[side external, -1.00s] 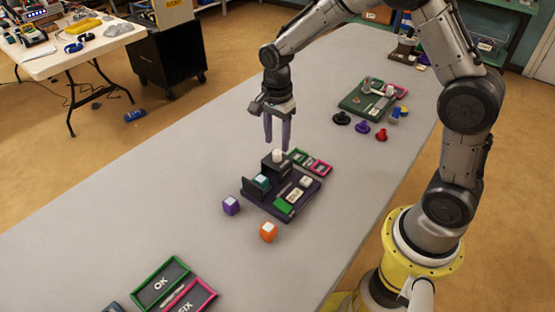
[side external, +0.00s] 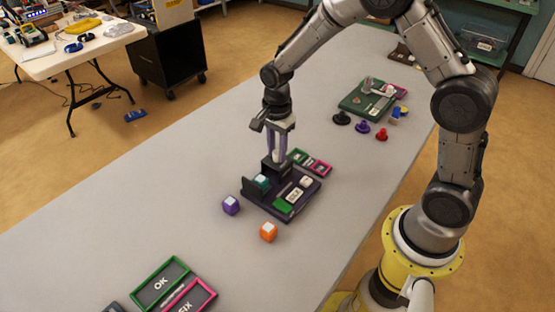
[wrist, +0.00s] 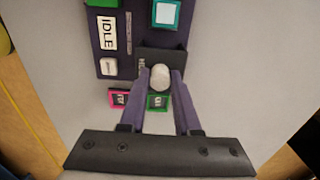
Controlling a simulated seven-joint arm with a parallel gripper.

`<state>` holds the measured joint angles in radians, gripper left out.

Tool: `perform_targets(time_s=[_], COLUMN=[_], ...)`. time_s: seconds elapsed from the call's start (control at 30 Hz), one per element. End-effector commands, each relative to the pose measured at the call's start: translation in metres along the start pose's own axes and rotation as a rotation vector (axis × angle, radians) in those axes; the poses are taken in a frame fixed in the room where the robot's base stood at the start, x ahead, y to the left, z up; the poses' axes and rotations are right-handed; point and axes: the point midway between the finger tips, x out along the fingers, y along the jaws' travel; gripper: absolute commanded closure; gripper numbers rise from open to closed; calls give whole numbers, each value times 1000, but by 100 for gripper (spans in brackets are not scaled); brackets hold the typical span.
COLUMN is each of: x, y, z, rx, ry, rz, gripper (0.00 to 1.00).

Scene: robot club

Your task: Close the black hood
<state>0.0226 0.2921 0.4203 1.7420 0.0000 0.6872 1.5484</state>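The black hood (wrist: 172,61) is a dark block with a pale round knob (wrist: 160,77) on top, at one end of a dark purple board (side external: 265,207). In the side view the hood (side external: 270,168) stands beside a teal cube with a pale top (side external: 261,181), which is uncovered; the cube also shows in the wrist view (wrist: 165,13). My gripper (side external: 277,160) points down over the hood. In the wrist view its two purple fingers (wrist: 160,80) stand either side of the knob. Whether they press on it cannot be told.
A purple cube (side external: 230,205) and an orange cube (side external: 268,232) lie near the board. Green and pink frames (side external: 310,163) lie behind it. A green board (side external: 365,103) and several coloured pieces stand farther back.

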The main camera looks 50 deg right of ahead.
Motion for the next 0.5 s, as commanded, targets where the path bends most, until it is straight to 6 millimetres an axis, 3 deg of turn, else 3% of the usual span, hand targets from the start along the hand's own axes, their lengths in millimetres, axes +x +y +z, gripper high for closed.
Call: perform_targets(time_s=[0.07,0.5], x=[0,0], y=[0,0], z=[0,13], rx=[0,-1], ry=[0,0], rz=[0,0], gripper=[100,100])
